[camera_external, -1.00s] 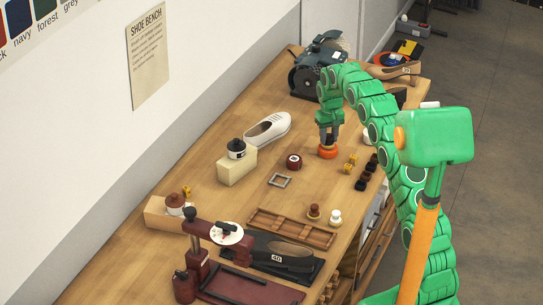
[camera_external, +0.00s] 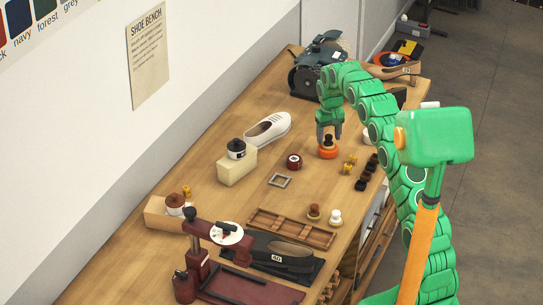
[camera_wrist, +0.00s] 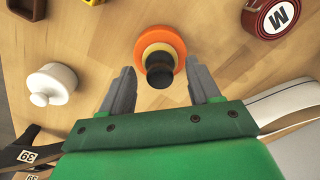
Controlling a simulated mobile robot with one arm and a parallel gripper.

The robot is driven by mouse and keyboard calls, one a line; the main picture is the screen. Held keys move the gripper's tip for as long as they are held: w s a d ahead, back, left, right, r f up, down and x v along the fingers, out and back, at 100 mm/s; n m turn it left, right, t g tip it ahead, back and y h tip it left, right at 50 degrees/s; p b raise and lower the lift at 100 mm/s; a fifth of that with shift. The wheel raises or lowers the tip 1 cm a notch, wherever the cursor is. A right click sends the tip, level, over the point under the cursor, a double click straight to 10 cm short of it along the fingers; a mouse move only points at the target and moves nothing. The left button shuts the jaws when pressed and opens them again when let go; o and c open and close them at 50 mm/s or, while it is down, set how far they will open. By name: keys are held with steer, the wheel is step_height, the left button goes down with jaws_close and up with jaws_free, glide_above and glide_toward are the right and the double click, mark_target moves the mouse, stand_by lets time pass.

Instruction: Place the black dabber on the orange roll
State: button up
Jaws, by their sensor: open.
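The orange roll (camera_external: 328,154) lies flat on the bench below my gripper. The black dabber (camera_external: 328,141) stands upright on top of it, and in the wrist view its dark knob (camera_wrist: 160,72) points toward the camera, over the orange roll (camera_wrist: 167,35). My gripper (camera_external: 329,136) is open just above the dabber. In the wrist view its two grey fingers (camera_wrist: 163,85) are spread on either side of the knob, with clear gaps, and hold nothing. The dabber's lower part is partly hidden by its knob.
A white dabber (camera_wrist: 50,84) stands on the other side. A white shoe (camera_external: 268,129) and a grinder (camera_external: 315,70) stand farther off. Small yellow pieces (camera_external: 349,161) lie to the right. Bare wood surrounds the roll.

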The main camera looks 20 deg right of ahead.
mark_target(329, 136)
step_height(329, 136, up, 10)
steer(key=r, duration=0.1)
steer(key=s+r, duration=0.8)
steer(key=s, duration=0.6)
steer(key=s+f+g, duration=0.1)
steer(key=s+f, duration=0.1)
steer(key=s, duration=2.1)
steer(key=s+a+f, duration=0.1)
steer(key=s+f, duration=0.1)
steer(key=s, duration=2.2)
steer(key=shift+s+g, duration=0.25)
steer(key=shift+g, duration=0.15)
